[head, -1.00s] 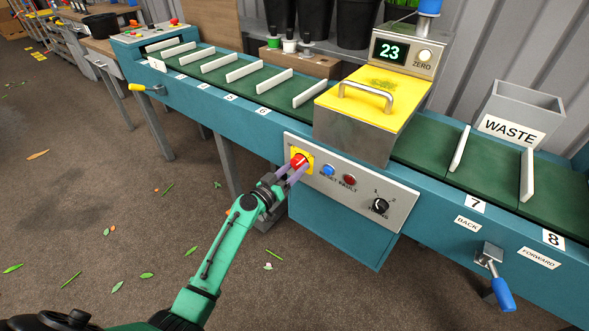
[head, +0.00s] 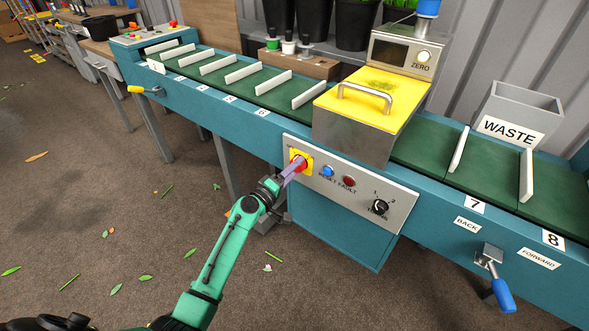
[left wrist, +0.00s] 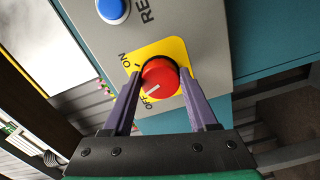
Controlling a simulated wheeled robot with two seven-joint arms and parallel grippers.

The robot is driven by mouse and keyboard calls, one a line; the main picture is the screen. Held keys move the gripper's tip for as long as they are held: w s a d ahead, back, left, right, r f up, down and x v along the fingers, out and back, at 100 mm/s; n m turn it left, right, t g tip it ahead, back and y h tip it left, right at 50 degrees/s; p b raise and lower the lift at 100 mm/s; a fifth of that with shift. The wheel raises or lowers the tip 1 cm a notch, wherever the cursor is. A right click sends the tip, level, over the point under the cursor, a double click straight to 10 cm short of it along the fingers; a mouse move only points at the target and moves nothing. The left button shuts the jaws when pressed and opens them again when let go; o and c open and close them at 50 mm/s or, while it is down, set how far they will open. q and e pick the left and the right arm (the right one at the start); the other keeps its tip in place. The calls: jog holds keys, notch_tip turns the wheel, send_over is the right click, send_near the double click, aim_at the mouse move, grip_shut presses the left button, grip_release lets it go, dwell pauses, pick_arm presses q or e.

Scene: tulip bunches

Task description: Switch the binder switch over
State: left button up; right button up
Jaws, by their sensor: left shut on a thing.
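The binder switch is a red rotary knob (left wrist: 160,78) on a yellow plate (left wrist: 143,60) marked ON and OFF. In the left wrist view its white pointer mark is towards the OFF label. In the head view the yellow plate (head: 291,155) is at the left end of the grey control panel (head: 337,186). My left gripper (head: 294,170) is shut on the red knob, with one purple finger on each side of it; the fingers partly hide it in the head view. The display (head: 390,51) above the yellow cover is dark. My right gripper is not in view.
A blue RESET button (head: 327,171), red FAULT lamp (head: 348,182) and black dial (head: 380,207) share the panel. A yellow cover (head: 375,98) stands above it. A blue-handled lever (head: 500,287) is at lower right. The floor left of my arm is open, with scattered leaves.

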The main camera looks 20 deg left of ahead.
pick_arm(q)
jog(key=n+p, duration=0.1)
jog(key=n, duration=0.4)
jog(key=shift+r, duration=0.1)
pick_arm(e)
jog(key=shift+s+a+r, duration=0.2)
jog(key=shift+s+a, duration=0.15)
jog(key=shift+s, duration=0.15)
pick_arm(q)
jog(key=shift+n, duration=0.3)
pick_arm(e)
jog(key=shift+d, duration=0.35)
pick_arm(q)
jog(key=o, duration=1.4)
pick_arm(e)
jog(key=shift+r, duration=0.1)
pick_arm(q)
jog(key=shift+s, duration=0.1)
